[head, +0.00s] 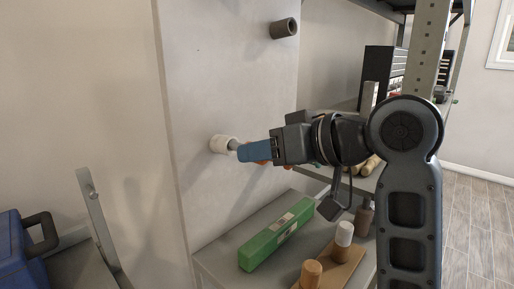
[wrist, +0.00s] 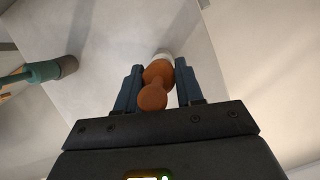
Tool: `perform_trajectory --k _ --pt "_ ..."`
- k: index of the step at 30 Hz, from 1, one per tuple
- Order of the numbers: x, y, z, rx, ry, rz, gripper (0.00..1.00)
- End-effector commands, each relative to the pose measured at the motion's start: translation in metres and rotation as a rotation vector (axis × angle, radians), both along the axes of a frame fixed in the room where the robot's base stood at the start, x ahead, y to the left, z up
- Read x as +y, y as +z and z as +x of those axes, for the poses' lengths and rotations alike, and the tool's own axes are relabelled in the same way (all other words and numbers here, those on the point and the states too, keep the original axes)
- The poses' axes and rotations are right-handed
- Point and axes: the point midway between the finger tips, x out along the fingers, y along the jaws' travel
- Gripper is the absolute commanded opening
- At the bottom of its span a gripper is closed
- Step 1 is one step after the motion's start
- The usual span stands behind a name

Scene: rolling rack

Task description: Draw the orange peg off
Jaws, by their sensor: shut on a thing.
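The orange peg (wrist: 155,86) has a rounded knob and sits between the two blue fingers of my gripper (wrist: 161,92) in the wrist view. My gripper is shut on it; it also shows in the head view (head: 256,151), where the fingers hide most of the peg. A short grey length of shaft shows between the fingers and a white socket (head: 219,144) on the pale upright panel. The shaft reaches the socket's mouth; how deep it sits inside is hidden. The white socket also shows beyond the peg in the wrist view (wrist: 163,56).
A dark socket (head: 284,28) juts from the panel higher up. In the wrist view a green peg (wrist: 43,72) sits in a brownish socket at left. Below are a green box (head: 276,234) and a wooden block with pegs (head: 338,270). A blue case (head: 22,245) stands at lower left.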

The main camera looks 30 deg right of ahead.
Motion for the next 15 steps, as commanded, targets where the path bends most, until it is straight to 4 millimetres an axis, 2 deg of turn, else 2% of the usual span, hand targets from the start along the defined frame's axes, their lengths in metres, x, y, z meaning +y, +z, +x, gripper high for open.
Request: perform_trajectory --k 15 --pt "-0.005 0.003 -0.018 0.000 0.000 0.001 0.05"
